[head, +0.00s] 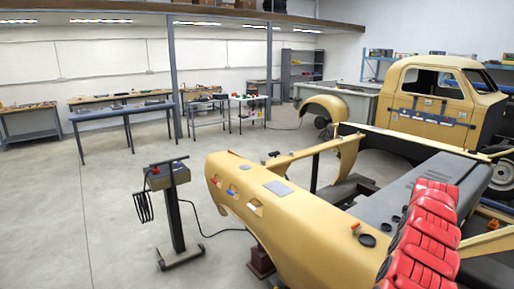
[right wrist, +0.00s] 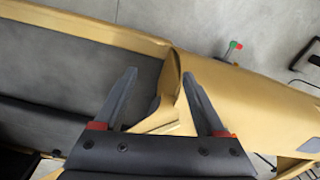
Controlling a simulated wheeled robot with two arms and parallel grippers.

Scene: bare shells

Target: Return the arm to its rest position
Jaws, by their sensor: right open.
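My right gripper (right wrist: 160,76) shows in the right wrist view. Its two dark fingers are spread apart with nothing between them. It is over the yellow vehicle body (right wrist: 262,110), and a bent yellow edge shows beyond the gap between the fingers. I cannot tell whether a finger touches the body. Neither gripper can be made out in the head view. My left gripper is not in view.
The yellow body shell (head: 300,232) fills the lower right of the head view, with red padded shapes (head: 428,222) at its right. A pedestal with a control box (head: 168,176) stands left of it. A yellow cab (head: 432,100) is behind.

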